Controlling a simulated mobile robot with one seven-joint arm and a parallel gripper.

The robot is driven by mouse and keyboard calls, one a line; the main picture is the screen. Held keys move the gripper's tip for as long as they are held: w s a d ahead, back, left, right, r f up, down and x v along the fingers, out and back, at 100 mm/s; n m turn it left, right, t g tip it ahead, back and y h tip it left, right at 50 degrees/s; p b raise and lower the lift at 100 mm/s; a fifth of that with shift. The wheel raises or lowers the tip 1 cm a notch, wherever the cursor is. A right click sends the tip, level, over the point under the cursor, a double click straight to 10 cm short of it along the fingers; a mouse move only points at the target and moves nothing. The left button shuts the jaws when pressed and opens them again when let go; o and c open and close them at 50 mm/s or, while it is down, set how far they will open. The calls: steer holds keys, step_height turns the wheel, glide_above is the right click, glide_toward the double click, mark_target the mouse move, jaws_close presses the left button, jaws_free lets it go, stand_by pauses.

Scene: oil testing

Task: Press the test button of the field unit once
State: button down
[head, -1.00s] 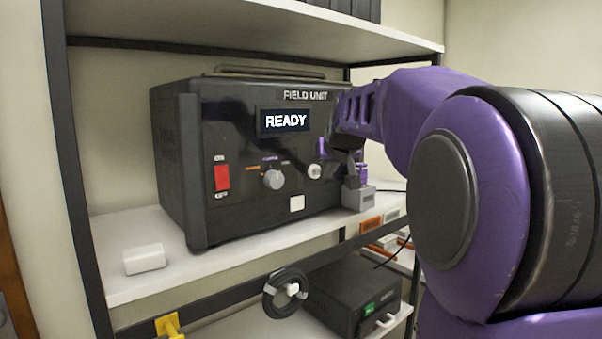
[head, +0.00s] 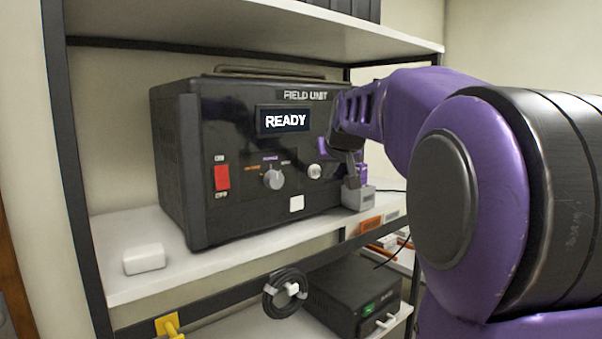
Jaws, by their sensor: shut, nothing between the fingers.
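The field unit (head: 240,210) is a black box on the middle shelf, with its display (head: 284,120) reading "READY". Its front has a red rocker switch (head: 222,178) and a grey rotary knob (head: 273,180). A small round silver button (head: 315,171) is at the right of the front, with no printed name that I can read. My gripper (head: 345,168) is shut and empty, just right of that button. My arm hides the panel's right edge, and I cannot tell whether the fingers touch the panel.
A white box (head: 144,258) lies at the shelf's left front. A coiled black cable (head: 285,292) hangs below, beside a second black device (head: 350,295).

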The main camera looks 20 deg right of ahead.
steer(key=shift+w, duration=0.1)
steer(key=shift+w+a, duration=0.15)
steer(key=shift+w, duration=0.2)
steer(key=shift+w+a+p, duration=0.15)
steer(key=shift+w+p, duration=0.15)
steer(key=shift+w, duration=0.1)
stand_by(0.7)
stand_by(0.4)
steer(key=shift+s+d+b, duration=0.25)
steer(key=shift+s+b, duration=0.3)
steer(key=shift+s, duration=0.25)
steer(key=s+b, duration=0.1)
steer(key=s+d+b, duration=0.1)
steer(key=s, duration=0.1)
steer(key=s+b, duration=0.1)
steer(key=shift+s+d, duration=0.35)
steer(key=shift+d, duration=0.05)
